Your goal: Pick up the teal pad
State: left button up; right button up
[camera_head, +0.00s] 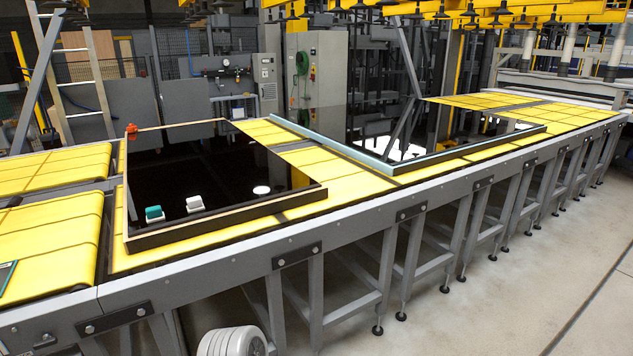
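The teal pad (154,213) is a small block with a teal top and a pale lower part. It sits on the dark glossy panel (225,165) near the panel's front left corner. A similar white pad (194,203) sits just to its right, with a small gap between them.
The panel lies in a raised frame on a yellow-topped conveyor (350,177). A second framed reflective panel (397,152) lies farther right. A small orange-red object (131,131) is at the back left corner of the near panel. Grey floor (520,280) is open at the right.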

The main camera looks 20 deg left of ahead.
aim_at(154, 214)
jog(key=u, duration=1.15)
jog(key=i, duration=1)
jog(key=u, duration=0.95)
